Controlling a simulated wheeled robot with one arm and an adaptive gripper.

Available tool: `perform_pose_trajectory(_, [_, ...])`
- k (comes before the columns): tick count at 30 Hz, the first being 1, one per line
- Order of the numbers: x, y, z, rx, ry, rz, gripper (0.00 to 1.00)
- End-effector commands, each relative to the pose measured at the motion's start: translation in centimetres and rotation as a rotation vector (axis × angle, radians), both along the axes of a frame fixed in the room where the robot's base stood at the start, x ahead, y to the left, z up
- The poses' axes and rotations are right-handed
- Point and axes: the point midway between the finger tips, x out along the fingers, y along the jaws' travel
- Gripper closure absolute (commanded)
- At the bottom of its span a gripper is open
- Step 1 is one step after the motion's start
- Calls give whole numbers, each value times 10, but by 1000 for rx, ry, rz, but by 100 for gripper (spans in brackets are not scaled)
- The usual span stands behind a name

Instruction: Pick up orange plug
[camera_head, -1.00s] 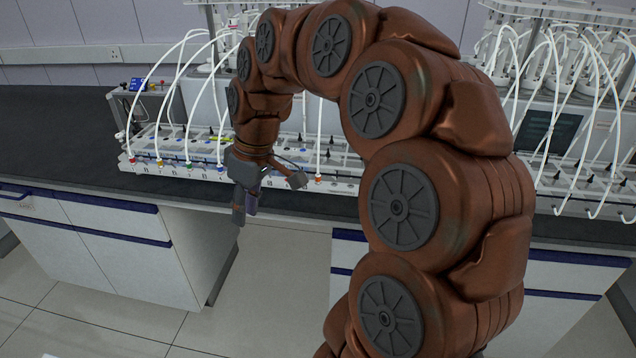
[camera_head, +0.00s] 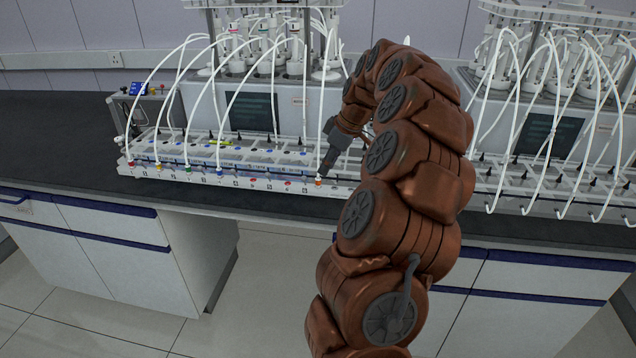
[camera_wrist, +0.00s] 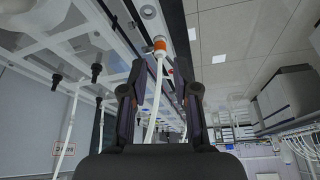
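The orange plug (camera_head: 318,182) sits at the front edge of the left reactor's white rack, at the end of a white tube. Whether a finger touches the tube is unclear.
Other coloured plugs, such as a blue one (camera_head: 220,171) and a green one (camera_head: 187,168), line the rack to the left. White tubes arch above. A second reactor (camera_head: 550,135) stands to the right. The floor before the bench is clear.

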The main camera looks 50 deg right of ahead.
Motion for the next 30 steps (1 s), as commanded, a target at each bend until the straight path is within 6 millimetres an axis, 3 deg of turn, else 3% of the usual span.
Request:
perform_pose_trajectory(8, [7,3,-14,2,2,0,70])
perform_pose_trajectory(16, [21,8,-47,2,4,0,70])
perform_pose_trajectory(24, [23,8,-51,0,0,-1,70])
perform_pose_trajectory(30, [23,8,-51,1,0,-1,91])
